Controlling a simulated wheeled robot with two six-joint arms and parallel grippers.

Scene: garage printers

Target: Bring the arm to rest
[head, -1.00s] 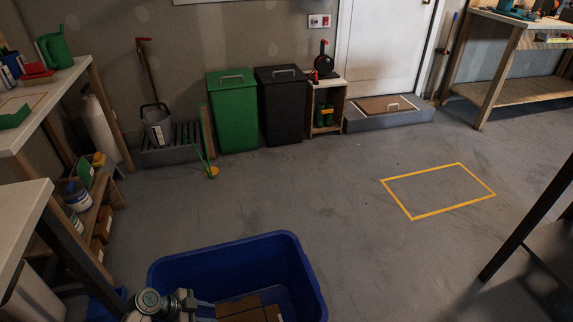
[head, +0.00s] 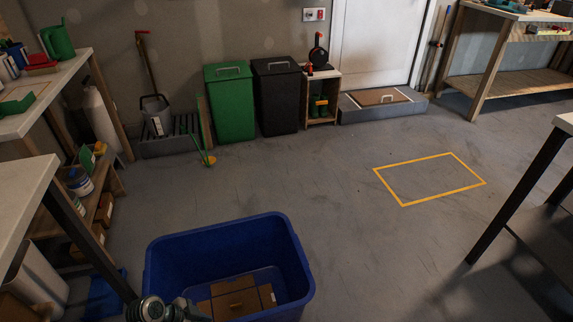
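Part of my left arm (head: 165,309) shows at the bottom edge of the head view, at the front left of a blue bin. Its gripper fingers are not clearly visible, so I cannot tell whether they are open or shut. My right arm is not in view. The open blue bin (head: 170,262) stands on the floor at the bottom centre. Brown cardboard-coloured boxes (head: 237,298) lie inside it on the bottom.
A white-topped table (head: 22,195) is at the left and a dark-legged table (head: 520,195) at the right. A yellow floor outline (head: 430,179) is empty. A green bin (head: 231,103) and a black bin (head: 277,97) stand by the wall. The middle floor is clear.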

